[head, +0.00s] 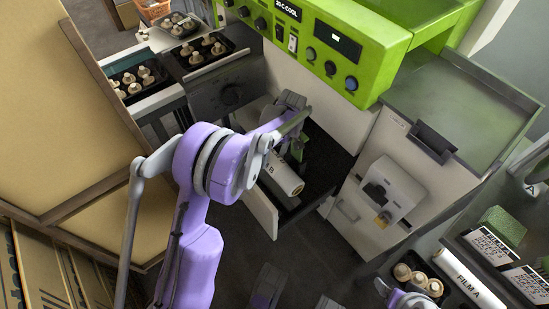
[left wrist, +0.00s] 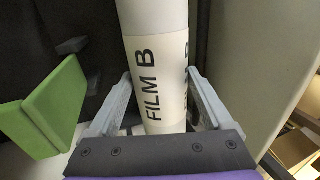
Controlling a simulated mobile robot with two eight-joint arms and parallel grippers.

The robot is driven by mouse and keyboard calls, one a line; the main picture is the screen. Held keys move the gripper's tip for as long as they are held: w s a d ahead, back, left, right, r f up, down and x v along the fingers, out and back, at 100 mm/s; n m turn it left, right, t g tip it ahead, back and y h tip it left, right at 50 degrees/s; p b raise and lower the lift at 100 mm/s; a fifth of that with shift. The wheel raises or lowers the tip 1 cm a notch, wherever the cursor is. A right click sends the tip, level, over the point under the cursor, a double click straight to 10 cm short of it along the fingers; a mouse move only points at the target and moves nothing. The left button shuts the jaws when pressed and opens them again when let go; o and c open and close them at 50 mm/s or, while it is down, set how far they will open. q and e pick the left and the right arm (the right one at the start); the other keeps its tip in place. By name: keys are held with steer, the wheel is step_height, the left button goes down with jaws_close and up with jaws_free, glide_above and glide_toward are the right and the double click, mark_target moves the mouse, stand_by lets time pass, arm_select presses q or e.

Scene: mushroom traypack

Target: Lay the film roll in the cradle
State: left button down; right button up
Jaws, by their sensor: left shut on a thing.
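A white film roll marked FILM B (head: 284,175) is in the open bay low in the green-topped machine. It also shows upright in the left wrist view (left wrist: 158,75), between the two grey fingers. My left gripper (left wrist: 158,112) is shut on the roll; in the head view the wrist and arm partly cover it. A green angled block (left wrist: 48,108) stands left of the roll in the left wrist view, apart from it. I cannot make out the cradle for certain; the inside of the bay is dark and partly hidden. My right gripper is not clearly in view.
An open pale door panel (head: 262,208) stands beside the bay. The machine's green control panel (head: 318,42) is above. A FILM A roll (head: 468,279) and a mushroom tray (head: 437,293) lie at lower right. Mushroom trays stand at upper left. A large tan panel (head: 55,110) fills the left.

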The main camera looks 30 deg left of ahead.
arm_select(q)
steer(key=shift+f+b, duration=2.7)
steer(key=shift+f, duration=1.75)
steer(key=shift+f, duration=0.35)
jaws_free()
steer(key=p+v, duration=0.2)
steer(key=v, duration=0.8)
steer(key=shift+r, duration=0.35)
steer(key=shift+d+r, duration=0.1)
steer(key=shift+d, duration=0.05)
